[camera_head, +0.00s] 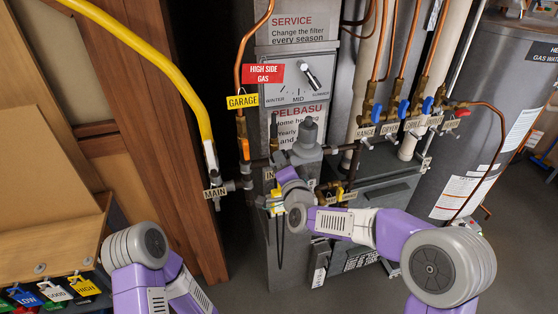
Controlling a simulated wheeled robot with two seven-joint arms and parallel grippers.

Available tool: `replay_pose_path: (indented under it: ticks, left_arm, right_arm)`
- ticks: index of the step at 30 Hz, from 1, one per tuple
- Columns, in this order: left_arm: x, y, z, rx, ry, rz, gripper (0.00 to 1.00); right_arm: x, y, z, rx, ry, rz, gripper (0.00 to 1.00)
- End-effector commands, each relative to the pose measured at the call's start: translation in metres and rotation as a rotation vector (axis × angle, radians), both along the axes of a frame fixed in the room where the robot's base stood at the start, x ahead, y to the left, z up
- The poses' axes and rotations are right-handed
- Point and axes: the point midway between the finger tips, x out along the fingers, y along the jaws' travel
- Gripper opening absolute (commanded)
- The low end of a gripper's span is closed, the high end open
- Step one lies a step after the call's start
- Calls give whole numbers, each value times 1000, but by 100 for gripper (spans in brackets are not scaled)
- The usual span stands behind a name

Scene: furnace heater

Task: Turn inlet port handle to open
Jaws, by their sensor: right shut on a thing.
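My right arm reaches in from the right, and my right gripper (272,203) is at the front of the grey furnace unit, just below a label starting with "IN" (268,174). The gripper is shut on a small yellow handle (277,195), which I take to be the inlet port handle. My own wrist and fingers cover much of it, so its exact angle is hard to tell. My left arm shows at the lower left, and its gripper is out of the frame.
A yellow gas hose (166,72) runs down to the "MAIN" valve (228,187). Several valves with blue and red handles (403,108) stand right of the furnace, before a grey water heater tank (490,90). A wooden shelf (50,240) with coloured tags is at left.

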Motion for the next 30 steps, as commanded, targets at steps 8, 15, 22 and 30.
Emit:
replay_pose_path:
  ticks: [8, 15, 22, 30]
  left_arm:
    - [0, 0, -10, 0, 0, 0, 43]
    - [0, 0, -14, 0, 0, 0, 43]
    - [0, 0, -13, 0, 0, 0, 43]
    - [0, 0, -19, 0, 0, 0, 43]
  right_arm:
    - [0, 0, -1, -185, -62, 1, 0]
    - [0, 0, -1, -378, -121, 1, 0]
    - [0, 0, -1, -381, -122, 1, 0]
    - [-1, 1, -1, -620, -202, 1, 0]
